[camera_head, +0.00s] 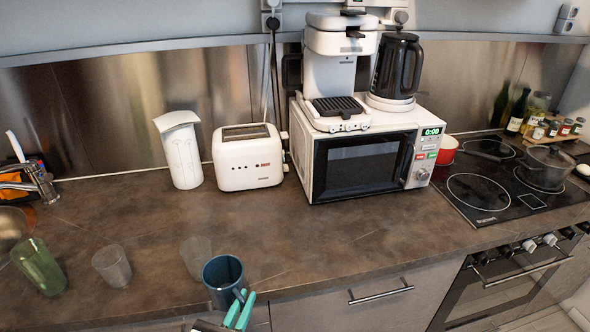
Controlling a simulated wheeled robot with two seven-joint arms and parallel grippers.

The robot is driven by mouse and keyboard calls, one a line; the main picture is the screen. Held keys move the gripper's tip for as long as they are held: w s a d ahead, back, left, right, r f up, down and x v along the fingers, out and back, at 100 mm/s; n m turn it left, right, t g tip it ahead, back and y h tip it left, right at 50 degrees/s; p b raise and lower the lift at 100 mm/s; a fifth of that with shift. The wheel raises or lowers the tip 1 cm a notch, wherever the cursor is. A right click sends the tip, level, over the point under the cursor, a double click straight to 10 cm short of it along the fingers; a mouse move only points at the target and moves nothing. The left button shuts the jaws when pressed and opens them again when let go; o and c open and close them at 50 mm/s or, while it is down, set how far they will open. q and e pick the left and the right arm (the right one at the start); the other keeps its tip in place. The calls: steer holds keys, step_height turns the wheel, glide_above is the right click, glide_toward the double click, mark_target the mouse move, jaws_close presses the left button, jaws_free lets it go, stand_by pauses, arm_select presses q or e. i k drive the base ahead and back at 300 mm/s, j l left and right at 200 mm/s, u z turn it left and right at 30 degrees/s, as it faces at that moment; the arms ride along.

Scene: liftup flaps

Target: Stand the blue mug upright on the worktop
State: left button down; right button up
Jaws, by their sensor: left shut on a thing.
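The blue mug (222,278) is at the front edge of the worktop (310,235), left of centre. It looks about upright, with its open mouth facing up towards me. My left gripper (240,308), with teal fingers, is at the mug's right front side, where the handle is, and is shut on it. The mug's lower part overlaps the worktop's front edge in the picture, so I cannot tell whether its base touches the top or hangs just above or before it. My right gripper is not in view.
A clear glass (196,257) stands close behind the mug. Another clear glass (112,265) and a green glass (38,266) stand to its left. A toaster (248,158), white jug (181,150) and microwave (365,160) line the back. The worktop right of the mug is bare.

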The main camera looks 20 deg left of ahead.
mark_target(286, 245)
steer(key=i+l+u, duration=0.1)
steer(key=u, duration=0.4)
steer(key=l+u, duration=0.2)
steer(key=u, duration=0.3)
steer(key=i+l+u, duration=0.2)
steer(key=l+u, duration=0.15)
steer(key=l, duration=0.9)
steer(key=l+u, duration=0.35)
steer(key=l, duration=1.45)
